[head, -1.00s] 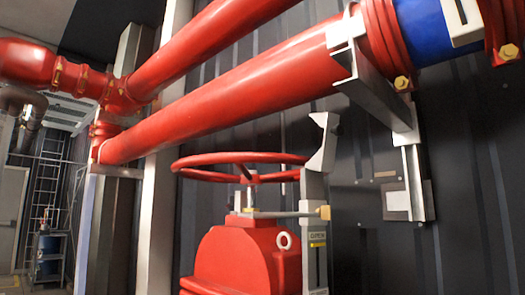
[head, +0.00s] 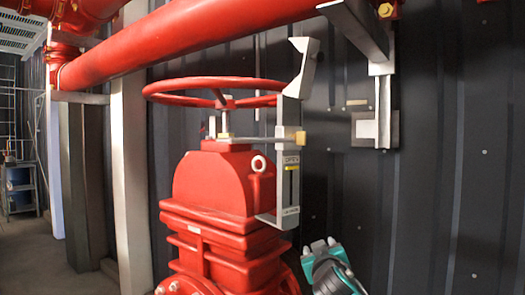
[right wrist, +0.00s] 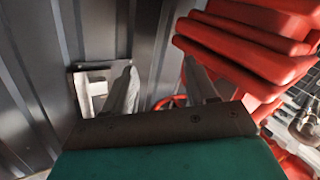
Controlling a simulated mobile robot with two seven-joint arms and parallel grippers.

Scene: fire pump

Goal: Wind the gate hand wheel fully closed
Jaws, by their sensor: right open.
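The red gate hand wheel (head: 215,86) lies level on top of the red gate valve (head: 217,190) in the head view. A grey bracket (head: 290,190) beside it carries a plate marked OPEN, with a yellow block (head: 299,138) just above the word. My right gripper (head: 320,248) is low at the bottom of the head view, right of the valve body and well below the wheel. In the right wrist view its two fingers (right wrist: 160,90) are apart with nothing held. A red curved piece shows behind them; I cannot tell what it is. My left gripper is not in view.
A red pipe (head: 190,42) runs above the wheel, along the dark ribbed wall (head: 440,180). A grey bracket (head: 380,100) stands out from the wall at right. Red ribbed parts (right wrist: 250,45) are close by in the right wrist view. Open floor shows at left.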

